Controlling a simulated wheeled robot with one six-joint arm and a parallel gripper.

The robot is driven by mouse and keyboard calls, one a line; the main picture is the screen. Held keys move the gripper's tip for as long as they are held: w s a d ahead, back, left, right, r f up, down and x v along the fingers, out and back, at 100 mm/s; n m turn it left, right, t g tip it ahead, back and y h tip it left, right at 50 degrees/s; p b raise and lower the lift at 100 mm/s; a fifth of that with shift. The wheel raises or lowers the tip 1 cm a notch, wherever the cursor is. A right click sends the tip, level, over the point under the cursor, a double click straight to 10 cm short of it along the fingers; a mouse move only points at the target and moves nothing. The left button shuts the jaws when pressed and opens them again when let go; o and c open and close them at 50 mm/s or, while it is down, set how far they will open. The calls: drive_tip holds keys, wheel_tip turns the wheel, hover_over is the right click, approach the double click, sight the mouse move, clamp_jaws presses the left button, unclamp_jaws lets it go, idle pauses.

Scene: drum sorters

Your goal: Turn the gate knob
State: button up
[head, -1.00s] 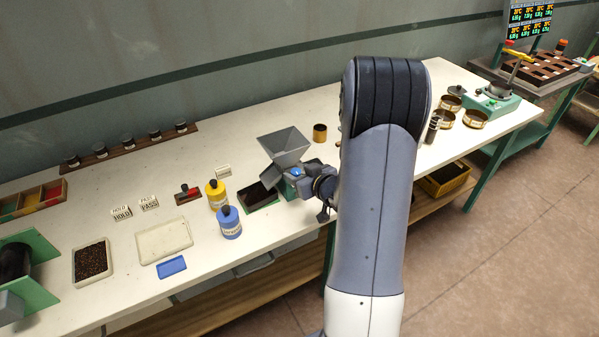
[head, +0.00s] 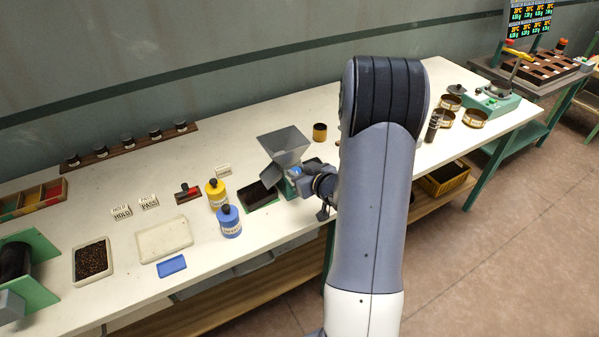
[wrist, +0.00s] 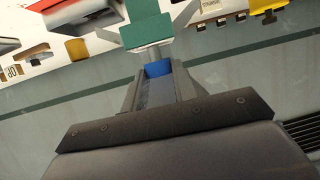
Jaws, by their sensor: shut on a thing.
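The blue gate knob (wrist: 158,68) shows between my fingers in the wrist view, in front of a teal-green block (wrist: 146,30). My gripper (wrist: 160,76) is shut on the knob. In the head view my gripper (head: 299,177) is at the right side of the grey hopper (head: 284,145), where a small patch of blue shows. The hopper's chute slopes to the left over a dark green-edged tray (head: 260,196). My wrist and forearm hide part of the hopper's base and the bench behind it.
A yellow bottle (head: 217,195) and a blue bottle (head: 229,222) stand left of the tray. A small brass-coloured cup (head: 320,132) stands behind the hopper. The white bench's (head: 110,205) front edge runs just below my wrist.

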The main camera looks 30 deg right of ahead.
drive_tip(key=shift+r+y, duration=0.1)
drive_tip(key=shift+y, duration=0.2)
drive_tip(key=shift+d+n+p, duration=0.1)
drive_tip(key=shift+n+p, duration=0.3)
drive_tip(key=shift+p, duration=0.05)
drive_tip(key=shift+y, duration=0.4)
drive_tip(key=shift+n, duration=0.3)
drive_tip(key=o, duration=1)
